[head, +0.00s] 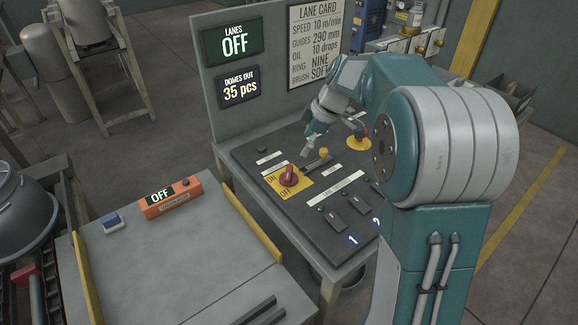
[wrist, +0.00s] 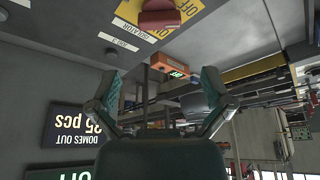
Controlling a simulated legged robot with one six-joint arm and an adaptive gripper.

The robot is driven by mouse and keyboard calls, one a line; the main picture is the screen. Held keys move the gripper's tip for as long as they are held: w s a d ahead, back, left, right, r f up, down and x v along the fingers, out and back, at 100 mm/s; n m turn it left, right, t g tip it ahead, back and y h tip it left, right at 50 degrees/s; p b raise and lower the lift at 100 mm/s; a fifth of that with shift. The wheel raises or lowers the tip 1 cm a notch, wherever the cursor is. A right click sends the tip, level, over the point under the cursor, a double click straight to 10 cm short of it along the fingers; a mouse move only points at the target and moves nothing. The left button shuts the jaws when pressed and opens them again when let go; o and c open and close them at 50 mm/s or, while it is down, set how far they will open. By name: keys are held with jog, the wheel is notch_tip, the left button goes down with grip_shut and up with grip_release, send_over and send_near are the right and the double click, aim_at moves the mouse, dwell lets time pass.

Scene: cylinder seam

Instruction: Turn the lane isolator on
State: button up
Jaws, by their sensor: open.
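The lane isolator is a red rotary knob (head: 289,175) on a yellow ON/OFF plate (head: 304,184) on the dark sloping control panel (head: 253,162). Which mark the knob points to is hard to tell. The LANES display (head: 233,42) reads OFF. My gripper (head: 308,147) is above the panel, behind and a little right of the knob, apart from it. In the wrist view, which is upside down, my gripper (wrist: 160,78) shows two spread fingers with nothing between them. The red knob (wrist: 160,17) is at the top edge, beyond the fingertips and partly cut off.
A yellow-based knob (head: 358,142), a small yellow-tipped lever (head: 323,153) and several switches share the panel. An orange box (head: 168,198) reading OFF sits on the front-left table (head: 190,262). The upright display board (head: 270,85) stands behind the panel.

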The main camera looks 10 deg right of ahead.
aim_at(289, 171)
jog(key=x, duration=1.1)
jog(key=c, duration=0.8)
